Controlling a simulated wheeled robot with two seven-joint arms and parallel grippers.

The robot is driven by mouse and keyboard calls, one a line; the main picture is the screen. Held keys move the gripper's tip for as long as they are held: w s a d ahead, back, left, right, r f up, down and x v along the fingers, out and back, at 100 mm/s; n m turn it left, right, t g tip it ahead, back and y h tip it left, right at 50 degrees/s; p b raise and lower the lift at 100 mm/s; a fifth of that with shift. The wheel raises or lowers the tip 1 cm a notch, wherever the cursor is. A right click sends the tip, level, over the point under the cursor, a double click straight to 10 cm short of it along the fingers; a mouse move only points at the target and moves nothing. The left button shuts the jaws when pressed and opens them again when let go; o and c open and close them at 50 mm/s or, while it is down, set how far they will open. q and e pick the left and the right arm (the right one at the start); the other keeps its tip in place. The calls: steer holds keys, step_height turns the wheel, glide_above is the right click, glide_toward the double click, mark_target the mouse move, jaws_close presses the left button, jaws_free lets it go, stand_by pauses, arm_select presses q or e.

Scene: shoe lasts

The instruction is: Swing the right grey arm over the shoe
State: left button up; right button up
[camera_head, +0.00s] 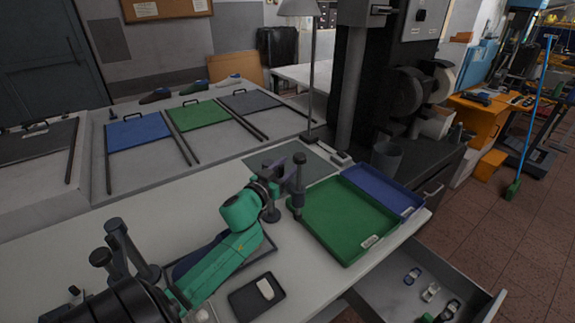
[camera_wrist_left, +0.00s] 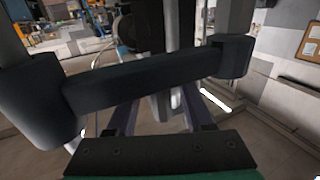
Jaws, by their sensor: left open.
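The shoe (camera_head: 193,258) is dark blue and lies on the white table, mostly hidden under my left arm. The right grey arm (camera_head: 298,178) shows in the head view as a dark post with a capped top, beside the green tray. In the left wrist view it is a thick dark bar (camera_wrist_left: 150,80) joining two upright cylinders, close to the camera. My left gripper (camera_head: 281,172) is open beside this post. Its fingers (camera_wrist_left: 158,112) are partly hidden behind the bar, so I cannot tell whether they touch it. My right gripper is not seen.
More dark posts (camera_head: 128,245) stand left of the shoe. A green tray (camera_head: 345,259) and a blue tray (camera_head: 414,207) lie to the right, above an open drawer (camera_head: 483,306). A small dark tray (camera_head: 240,310) with a pale object lies in front. The table's far left is clear.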

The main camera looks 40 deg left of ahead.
arm_select(q)
steer(key=shift+a, duration=0.1)
jaws_close()
stand_by(1.2)
